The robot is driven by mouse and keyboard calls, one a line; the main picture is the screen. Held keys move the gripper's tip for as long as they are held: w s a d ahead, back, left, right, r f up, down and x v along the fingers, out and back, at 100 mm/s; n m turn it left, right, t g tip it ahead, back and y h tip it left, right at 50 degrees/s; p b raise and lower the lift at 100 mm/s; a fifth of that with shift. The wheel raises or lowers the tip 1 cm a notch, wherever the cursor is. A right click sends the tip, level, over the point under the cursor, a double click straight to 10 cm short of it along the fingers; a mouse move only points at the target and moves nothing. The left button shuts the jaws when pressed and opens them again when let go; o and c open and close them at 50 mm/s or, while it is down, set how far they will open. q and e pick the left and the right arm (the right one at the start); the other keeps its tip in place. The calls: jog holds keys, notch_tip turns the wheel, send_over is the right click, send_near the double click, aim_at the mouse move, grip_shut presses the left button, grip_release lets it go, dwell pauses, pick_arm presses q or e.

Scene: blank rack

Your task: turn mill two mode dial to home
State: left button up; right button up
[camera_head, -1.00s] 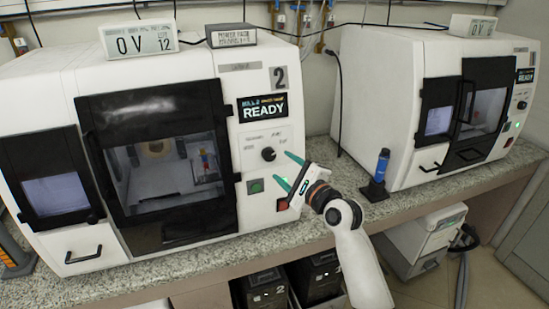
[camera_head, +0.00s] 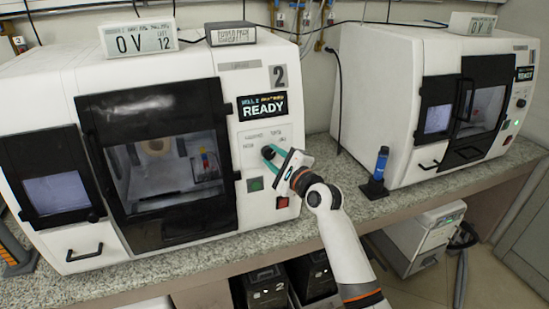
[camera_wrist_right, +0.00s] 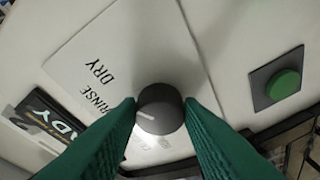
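Mill two (camera_head: 238,68) is the white machine on the left, marked 2, with a READY display. Its mode dial (camera_head: 267,153) is a dark round knob on the front panel; it also shows in the right wrist view (camera_wrist_right: 161,112), with a light pointer mark towards the left of that picture. My right gripper (camera_head: 268,156) is at the dial, and its two green fingers lie against opposite sides of the knob in the wrist view (camera_wrist_right: 160,101). RINSE and DRY labels are readable there; other labels are hidden or unclear. My left gripper is not in view.
A green button (camera_head: 255,185) and a red switch (camera_head: 282,202) sit below the dial. A second white machine (camera_head: 385,100) stands at the right.

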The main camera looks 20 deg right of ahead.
jog(key=n+p, duration=0.2)
jog(key=shift+r+n+g, duration=0.3)
jog(key=shift+n, duration=0.1)
jog(key=n+g+p, duration=0.1)
jog(key=n+p, duration=0.2)
jog(key=shift+r+n+p, duration=0.15)
jog(key=shift+n+p, duration=0.15)
jog(key=n+p, duration=0.2)
jog(key=n+g+p, duration=0.1)
jog(key=n+p, duration=0.1)
jog(key=n+g+h+p, duration=0.1)
jog(key=n+p, duration=0.1)
jog(key=shift+r+n+p, duration=0.25)
jog(key=shift+n+p, duration=0.05)
jog(key=shift+a+n+h+p, duration=0.15)
jog(key=shift+n+h+p, duration=0.45)
jog(key=shift+n+p, duration=0.5)
jog(key=shift+a+n+g+h+p, duration=0.1)
jog(key=shift+n+g+h+p, duration=0.25)
jog(key=shift+n+p, duration=0.65)
jog(key=shift+a+n+h+p, duration=0.1)
jog(key=shift+n+h+p, duration=0.35)
jog(key=shift+n, duration=0.55)
jog(key=shift+f+n+h, duration=0.1)
jog(key=shift+n+h, duration=0.4)
jog(key=shift+n, duration=0.5)
jog(key=shift+p, duration=0.3)
